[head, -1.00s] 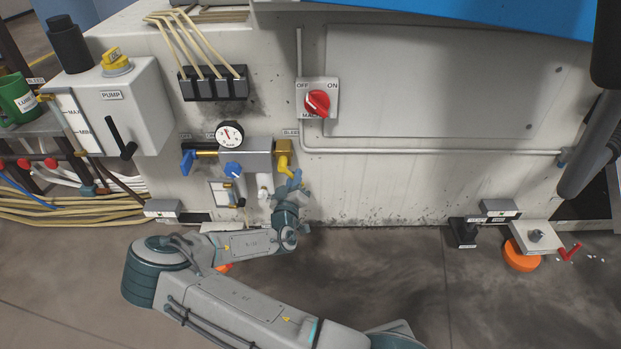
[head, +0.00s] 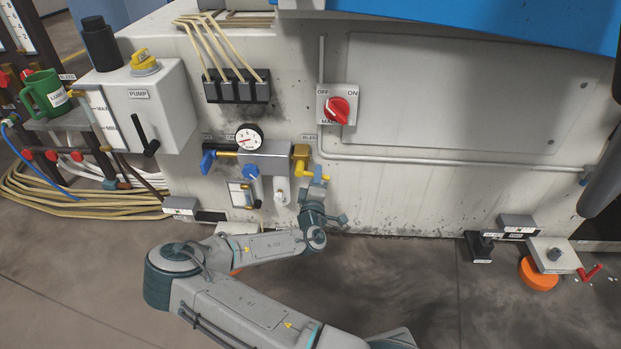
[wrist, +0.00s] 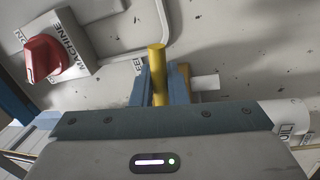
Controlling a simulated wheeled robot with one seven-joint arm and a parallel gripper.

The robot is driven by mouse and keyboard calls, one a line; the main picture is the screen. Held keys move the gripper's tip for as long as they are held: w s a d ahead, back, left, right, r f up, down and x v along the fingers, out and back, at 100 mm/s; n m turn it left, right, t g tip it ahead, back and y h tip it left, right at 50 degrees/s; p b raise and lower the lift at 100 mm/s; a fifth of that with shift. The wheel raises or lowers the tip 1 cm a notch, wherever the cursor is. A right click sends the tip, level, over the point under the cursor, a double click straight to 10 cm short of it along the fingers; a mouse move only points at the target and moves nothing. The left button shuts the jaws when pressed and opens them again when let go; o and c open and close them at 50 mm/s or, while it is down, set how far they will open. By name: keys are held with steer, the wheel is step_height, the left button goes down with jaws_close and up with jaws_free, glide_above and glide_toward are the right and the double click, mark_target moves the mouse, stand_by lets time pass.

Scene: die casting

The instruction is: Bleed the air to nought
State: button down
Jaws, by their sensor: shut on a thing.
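The yellow bleed valve (head: 300,153) sits at the right end of the grey air unit (head: 268,160), beside a label reading BLEED. Its yellow lever angles down and to the right. My gripper (head: 318,176) is at the lever's end. In the wrist view the blue fingers of my gripper (wrist: 160,90) are shut on the yellow lever (wrist: 157,62), one on each side. The round white pressure gauge (head: 249,138) stands above the unit. Its needle seems to point to the lower left, but the figures are too small to read.
A blue handle (head: 208,162) is at the unit's left end and a blue knob (head: 251,171) below it. The red machine switch (head: 338,110) is above right. The pump box (head: 150,105) and a green mug (head: 46,93) are at left.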

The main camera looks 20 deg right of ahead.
stand_by(0.5)
steer(key=c, duration=1.5)
jaws_free()
steer(key=shift+c, duration=0.2)
steer(key=shift+s, duration=0.1)
steer(key=p+v, duration=0.2)
steer(key=v, duration=1.1)
steer(key=shift+s+p, duration=0.4)
steer(key=shift+a, duration=0.1)
